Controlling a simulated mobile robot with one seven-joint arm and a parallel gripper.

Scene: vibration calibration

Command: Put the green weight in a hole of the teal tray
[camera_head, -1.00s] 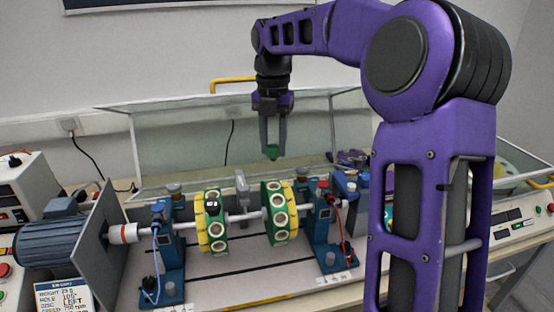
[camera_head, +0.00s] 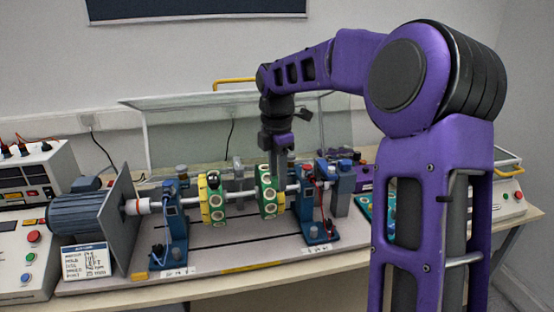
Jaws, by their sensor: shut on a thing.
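My gripper (camera_head: 278,168) points down, with its fingertips close to the top of the right green and yellow disc (camera_head: 268,197) on the shaft. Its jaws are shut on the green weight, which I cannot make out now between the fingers. I cannot tell whether the fingertips touch the disc. The teal tray (camera_head: 364,206) shows only in part, right of the shaft rig, partly hidden behind my arm. Its holes are hard to make out.
A left green and yellow disc (camera_head: 213,203) sits on the same shaft, between blue bearing stands (camera_head: 177,225). A blue motor (camera_head: 87,212) and grey plate (camera_head: 127,222) stand left. A clear guard (camera_head: 190,140) rises behind. A purple object (camera_head: 359,174) lies right.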

